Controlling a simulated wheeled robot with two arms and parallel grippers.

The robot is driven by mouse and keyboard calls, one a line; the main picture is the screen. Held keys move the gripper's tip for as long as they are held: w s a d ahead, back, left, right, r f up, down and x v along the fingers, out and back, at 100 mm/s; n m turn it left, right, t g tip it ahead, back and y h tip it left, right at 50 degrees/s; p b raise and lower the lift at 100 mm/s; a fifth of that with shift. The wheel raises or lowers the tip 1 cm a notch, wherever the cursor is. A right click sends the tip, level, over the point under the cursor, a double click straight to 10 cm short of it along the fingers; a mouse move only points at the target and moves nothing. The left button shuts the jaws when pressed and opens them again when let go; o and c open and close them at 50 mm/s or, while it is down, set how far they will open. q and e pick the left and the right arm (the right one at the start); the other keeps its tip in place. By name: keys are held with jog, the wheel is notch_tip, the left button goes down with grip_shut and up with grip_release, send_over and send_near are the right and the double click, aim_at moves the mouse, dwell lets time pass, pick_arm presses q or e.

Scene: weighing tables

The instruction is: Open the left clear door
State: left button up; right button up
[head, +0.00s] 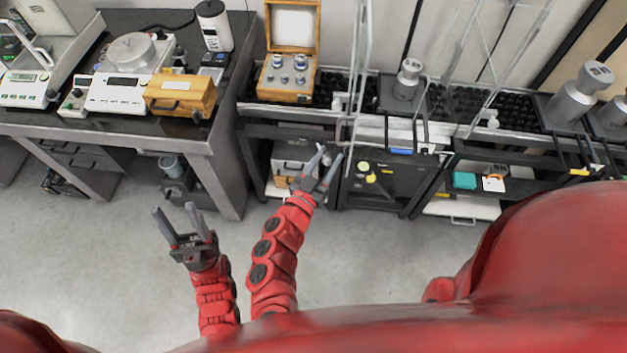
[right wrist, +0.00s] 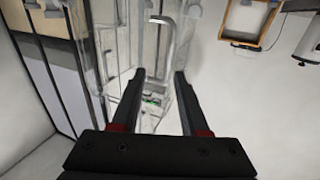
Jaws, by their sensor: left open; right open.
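The left clear door (head: 362,60) is a tall transparent panel seen nearly edge-on above the dark bench in the head view. My right gripper (head: 328,156) is open and empty, below and slightly left of the door's lower edge. In the right wrist view, clear panels (right wrist: 128,70) and a pale upright bar (right wrist: 160,45) lie beyond its open fingers (right wrist: 155,80); I see no contact. My left gripper (head: 174,210) is open and empty over the floor, left of the right arm. Whether the door stands ajar I cannot tell.
An open wooden weight box (head: 288,75) stands left of the door. Metal weights (head: 408,78) stand on the bench to its right. A dark cabinet (head: 385,182) is under the bench. The left table (head: 215,140) holds balances and a wooden case (head: 180,94). The floor between is clear.

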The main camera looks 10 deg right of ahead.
jog(key=v, duration=0.8)
jog(key=shift+s+p, duration=0.25)
jog(key=shift+p, duration=0.2)
jog(key=shift+a+r, duration=0.1)
